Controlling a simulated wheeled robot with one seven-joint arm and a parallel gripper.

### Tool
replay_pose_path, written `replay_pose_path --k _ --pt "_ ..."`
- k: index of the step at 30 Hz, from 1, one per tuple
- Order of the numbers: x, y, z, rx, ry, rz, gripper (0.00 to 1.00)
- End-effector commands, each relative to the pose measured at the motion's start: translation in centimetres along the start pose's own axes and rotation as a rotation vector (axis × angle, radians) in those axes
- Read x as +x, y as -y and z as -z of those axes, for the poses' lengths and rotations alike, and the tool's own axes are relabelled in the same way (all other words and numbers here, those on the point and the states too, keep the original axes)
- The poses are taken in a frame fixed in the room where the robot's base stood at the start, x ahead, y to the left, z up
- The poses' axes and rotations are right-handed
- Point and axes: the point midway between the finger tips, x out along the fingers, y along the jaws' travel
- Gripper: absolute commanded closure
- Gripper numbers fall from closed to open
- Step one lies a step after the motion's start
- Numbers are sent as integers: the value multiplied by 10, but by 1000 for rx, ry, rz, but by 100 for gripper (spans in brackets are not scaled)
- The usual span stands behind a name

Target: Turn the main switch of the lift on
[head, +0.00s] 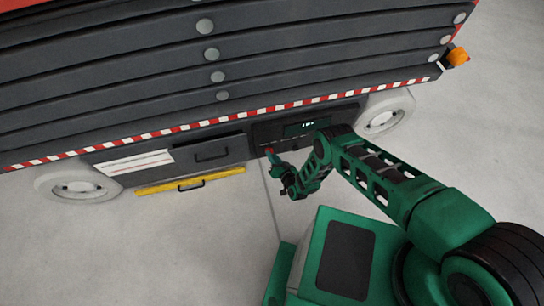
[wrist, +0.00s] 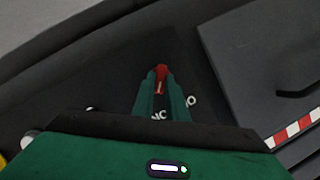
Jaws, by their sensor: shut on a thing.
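The lift's main switch is a small red handle (wrist: 161,72) on a dark panel, in the upper middle of the wrist view. My gripper (wrist: 161,80) is shut on it, with one green finger on each side. White letters on the panel are partly covered by the fingers, so the switch's position cannot be read. In the head view my gripper (head: 272,155) reaches the lower side of the lift (head: 200,140), and a bit of red shows at its tip.
A lit display (head: 305,128) sits on the panel right of my gripper. A yellow bar with a handle (head: 190,184) lies low to the left. White wheels (head: 78,186) stand at both ends. An orange lamp (head: 458,57) is at the upper right. The grey floor in front is clear.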

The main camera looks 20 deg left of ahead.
Motion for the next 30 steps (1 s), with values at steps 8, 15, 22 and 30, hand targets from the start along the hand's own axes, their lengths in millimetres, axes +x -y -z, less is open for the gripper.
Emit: replay_pose_path --k 8,15,22,30 --pt "0 -2 1 55 -2 22 100" --pt "0 -3 1 65 -3 25 100" --pt "0 -4 2 63 -3 24 100" --pt "0 -3 1 64 -2 25 69"
